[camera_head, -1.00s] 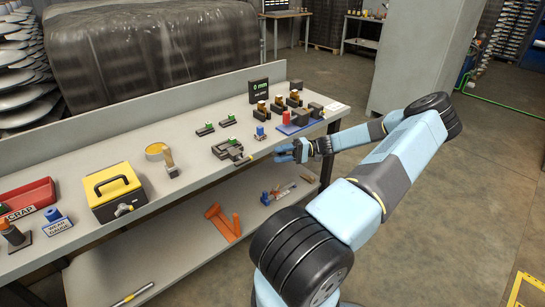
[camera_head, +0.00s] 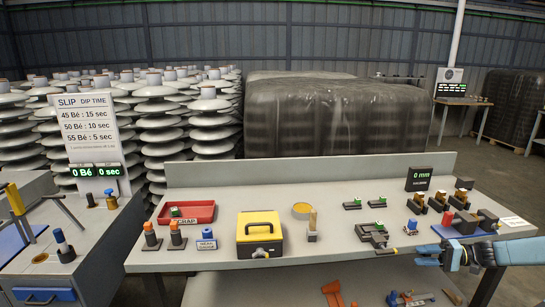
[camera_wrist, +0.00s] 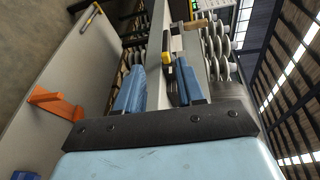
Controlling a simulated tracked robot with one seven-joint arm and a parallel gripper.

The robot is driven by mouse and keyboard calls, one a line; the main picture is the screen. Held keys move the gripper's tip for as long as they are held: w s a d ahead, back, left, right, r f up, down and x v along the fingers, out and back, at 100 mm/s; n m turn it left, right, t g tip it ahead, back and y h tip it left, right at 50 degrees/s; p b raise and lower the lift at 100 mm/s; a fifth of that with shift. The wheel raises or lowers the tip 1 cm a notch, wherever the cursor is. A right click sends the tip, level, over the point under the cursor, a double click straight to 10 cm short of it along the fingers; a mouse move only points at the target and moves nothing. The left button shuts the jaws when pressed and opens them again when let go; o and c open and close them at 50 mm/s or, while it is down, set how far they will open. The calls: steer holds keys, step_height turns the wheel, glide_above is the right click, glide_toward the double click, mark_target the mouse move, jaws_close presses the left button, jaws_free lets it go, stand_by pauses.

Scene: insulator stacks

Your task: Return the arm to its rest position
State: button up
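My gripper (camera_head: 425,255) is at the right in the head view, in front of the bench's front edge and below the blue mat. The blue forearm behind it runs out of the right edge of the picture. In the wrist view its two blue fingers (camera_wrist: 160,65) stand apart with nothing between them, so it is open and empty. The rest of the arm is outside the head view.
The grey bench (camera_head: 340,250) carries a yellow box (camera_head: 259,232), a red scrap tray (camera_head: 187,213), a dark fixture (camera_head: 371,233) and a blue mat (camera_head: 450,234). An orange bracket (camera_head: 333,293) lies on the lower shelf. Insulator stacks (camera_head: 160,125) stand behind at left.

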steer(key=s+a+r+n+g+h, duration=0.35)
steer(key=a+r+g+h, duration=0.25)
steer(key=a+r+h, duration=1.1)
steer(key=s+a+r+t, duration=0.3)
steer(key=s+a+r, duration=0.3)
steer(key=s+r, duration=0.3)
steer(key=s+a+r+t, duration=0.4)
steer(key=s+a+r, duration=0.3)
steer(key=s+r, duration=0.2)
steer(key=shift+a+t+y, duration=0.2)
steer(key=shift+t+y, duration=0.1)
steer(key=shift+y, duration=0.1)
